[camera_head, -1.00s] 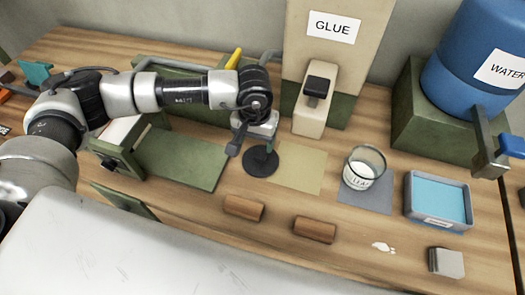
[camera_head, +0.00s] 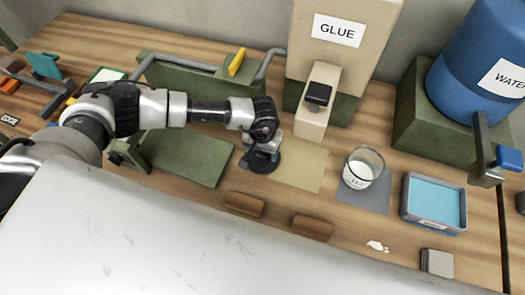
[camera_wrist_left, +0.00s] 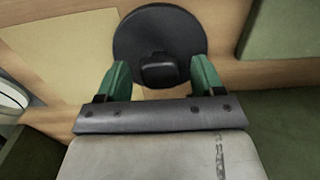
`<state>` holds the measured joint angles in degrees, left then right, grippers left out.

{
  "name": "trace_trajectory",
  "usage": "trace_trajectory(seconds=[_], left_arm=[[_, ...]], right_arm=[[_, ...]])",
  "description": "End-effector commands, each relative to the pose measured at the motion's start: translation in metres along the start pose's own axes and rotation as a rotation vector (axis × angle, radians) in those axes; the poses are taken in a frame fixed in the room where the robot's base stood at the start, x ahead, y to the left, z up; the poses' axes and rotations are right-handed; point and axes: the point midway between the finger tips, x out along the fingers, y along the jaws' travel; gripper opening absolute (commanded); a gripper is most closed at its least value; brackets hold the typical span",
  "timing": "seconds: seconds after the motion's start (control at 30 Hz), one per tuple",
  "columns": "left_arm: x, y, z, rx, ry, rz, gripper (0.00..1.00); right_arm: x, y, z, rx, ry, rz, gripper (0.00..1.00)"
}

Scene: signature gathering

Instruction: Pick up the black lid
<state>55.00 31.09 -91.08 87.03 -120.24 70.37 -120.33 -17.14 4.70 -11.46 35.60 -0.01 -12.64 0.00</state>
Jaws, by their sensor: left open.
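The black lid (camera_head: 264,163) is a flat round disc lying on the wooden bench, to the left of a tan square mat. In the left wrist view the lid (camera_wrist_left: 180,30) shows with its dark raised knob (camera_wrist_left: 160,70) in the middle. My left gripper (camera_head: 258,158) is just above the lid and partly hides it in the head view. In the left wrist view the green fingers of my left gripper (camera_wrist_left: 160,80) are apart, one on each side of the knob, with a gap to it. My right gripper is not in view.
The tan mat (camera_head: 300,166) lies right of the lid, and a green board (camera_head: 182,158) lies left. A glass jar (camera_head: 362,168) stands on a grey mat further right. The glue dispenser (camera_head: 316,100) stands behind. Two brown blocks (camera_head: 244,204) (camera_head: 312,228) lie in front.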

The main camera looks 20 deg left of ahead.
Motion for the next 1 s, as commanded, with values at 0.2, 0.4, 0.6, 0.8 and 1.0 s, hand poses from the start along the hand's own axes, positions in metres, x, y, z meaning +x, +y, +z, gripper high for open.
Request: trace_trajectory(seconds=[0.2, 0.4, 0.6, 0.8, 1.0], left_arm=[[0.0104, -0.0003, 0.0001, 0.001, 0.000, 0.000, 0.68], [0.0101, -0.0003, 0.0000, 0.000, 0.001, 0.000, 0.58], [0.0099, -0.0004, -0.0001, 0.000, 0.001, 0.000, 0.28], [0.0097, -0.0004, -0.0002, 0.000, 0.001, 0.000, 0.14], [0.0040, -0.0004, -0.0011, 0.000, 0.003, 0.001, 0.14]], right_arm=[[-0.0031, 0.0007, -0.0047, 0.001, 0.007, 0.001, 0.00], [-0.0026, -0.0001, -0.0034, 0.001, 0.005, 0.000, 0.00], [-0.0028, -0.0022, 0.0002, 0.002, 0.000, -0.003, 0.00], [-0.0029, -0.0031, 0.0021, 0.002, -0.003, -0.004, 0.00], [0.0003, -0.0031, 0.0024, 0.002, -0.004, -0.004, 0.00]])
